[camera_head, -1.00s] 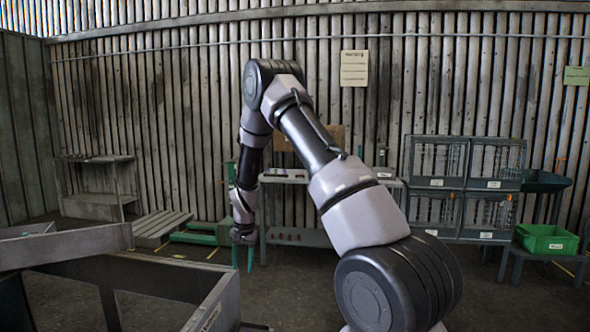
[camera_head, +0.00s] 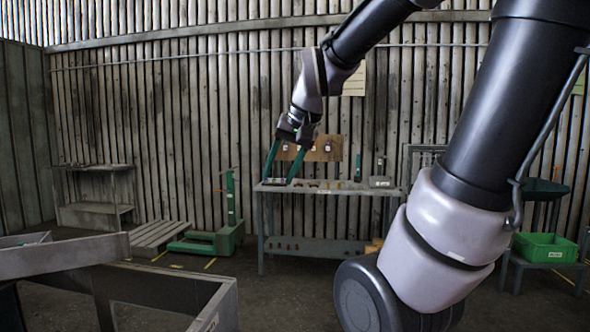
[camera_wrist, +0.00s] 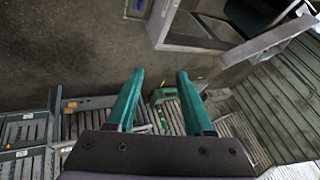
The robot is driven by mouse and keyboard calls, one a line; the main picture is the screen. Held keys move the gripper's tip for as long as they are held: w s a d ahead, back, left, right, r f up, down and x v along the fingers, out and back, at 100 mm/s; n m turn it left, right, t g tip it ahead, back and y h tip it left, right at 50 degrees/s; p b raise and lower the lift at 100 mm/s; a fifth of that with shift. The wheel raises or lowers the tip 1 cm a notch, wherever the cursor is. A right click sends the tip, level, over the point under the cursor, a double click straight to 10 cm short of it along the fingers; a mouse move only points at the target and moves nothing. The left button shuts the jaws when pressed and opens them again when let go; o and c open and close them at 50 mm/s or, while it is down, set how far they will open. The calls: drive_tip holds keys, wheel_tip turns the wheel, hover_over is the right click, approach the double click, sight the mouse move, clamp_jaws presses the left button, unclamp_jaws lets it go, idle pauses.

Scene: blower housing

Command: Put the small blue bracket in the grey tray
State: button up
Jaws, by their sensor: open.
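My gripper (camera_head: 283,163) is open and empty, its two green fingers pointing down in front of the workbench in the head view. In the wrist view its fingers (camera_wrist: 159,78) stand apart with nothing between them. I cannot make out the small blue bracket in either view. A grey tray-like shape (camera_head: 272,183) lies at the left end of the bench top, partly behind the fingers; I cannot tell for sure that it is the grey tray.
The workbench (camera_head: 330,190) stands by the back wall with small items on top. A large grey open frame (camera_head: 170,283) fills the lower left. A pallet (camera_head: 160,233) and a green lift (camera_head: 225,237) stand behind it. A green bin (camera_head: 545,246) is at right. Floor between is clear.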

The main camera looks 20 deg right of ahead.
drive_tip(key=s+r+t, duration=0.1)
drive_tip(key=s, duration=0.6)
drive_tip(key=shift+d, duration=0.2)
drive_tip(key=shift+s, duration=0.1)
